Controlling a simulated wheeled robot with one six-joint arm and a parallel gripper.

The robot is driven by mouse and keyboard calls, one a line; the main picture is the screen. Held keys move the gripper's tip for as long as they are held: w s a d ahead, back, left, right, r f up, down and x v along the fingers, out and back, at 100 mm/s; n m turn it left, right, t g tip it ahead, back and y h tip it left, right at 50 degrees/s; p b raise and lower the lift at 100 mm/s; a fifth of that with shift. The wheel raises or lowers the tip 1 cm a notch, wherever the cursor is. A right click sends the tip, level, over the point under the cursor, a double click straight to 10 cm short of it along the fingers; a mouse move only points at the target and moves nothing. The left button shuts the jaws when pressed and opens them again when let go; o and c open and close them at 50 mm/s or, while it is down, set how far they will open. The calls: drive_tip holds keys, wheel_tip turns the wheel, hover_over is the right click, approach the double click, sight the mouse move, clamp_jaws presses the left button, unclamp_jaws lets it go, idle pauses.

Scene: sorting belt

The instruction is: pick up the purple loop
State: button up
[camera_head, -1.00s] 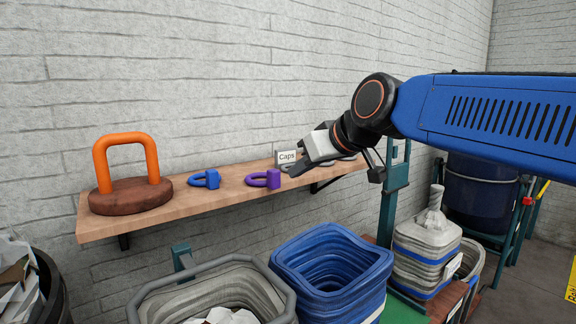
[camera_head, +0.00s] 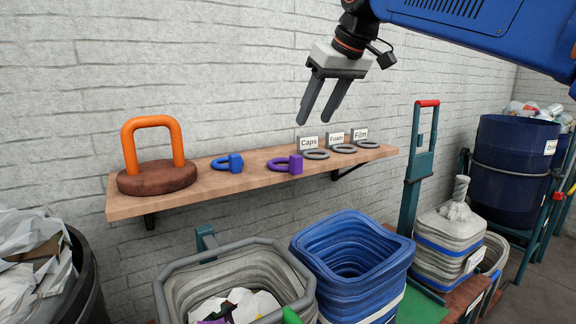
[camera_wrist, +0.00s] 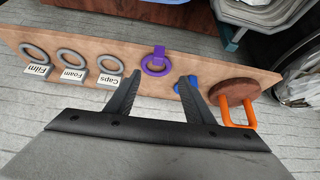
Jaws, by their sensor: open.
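The purple loop (camera_head: 285,165) is a ring with a block-shaped tab. It lies flat on the wooden shelf (camera_head: 240,186), right of the blue loop (camera_head: 228,163). My gripper (camera_head: 317,116) is open and empty, above the shelf and up to the right of the purple loop, fingers pointing down. In the wrist view the purple loop (camera_wrist: 156,66) lies beyond the gap between my fingertips (camera_wrist: 160,82), and the blue loop (camera_wrist: 186,82) is partly hidden behind one finger.
Grey rings (camera_head: 316,155) lie by the Caps, Foam and Film cards at the shelf's right. An orange handle on a brown round base (camera_head: 157,178) stands at the left end. A blue bin (camera_head: 345,235) and a grey bin (camera_head: 165,290) stand below. A brick wall is behind.

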sight(298, 156)
drive_tip(key=shift+g+h, duration=0.7)
drive_tip(key=x, duration=0.3)
drive_tip(key=w+x, duration=0.1)
drive_tip(key=x, duration=0.3)
drive_tip(key=w+x, duration=0.1)
drive_tip(key=x, duration=0.2)
drive_tip(key=shift+a+r, duration=0.25)
drive_tip(key=shift+a+x, duration=0.15)
drive_tip(key=shift+x, duration=1.15)
drive_tip(key=shift+a+x, duration=0.15)
drive_tip(key=shift+x, duration=1.2)
drive_tip(key=shift+s, duration=0.15)
clamp_jaws()
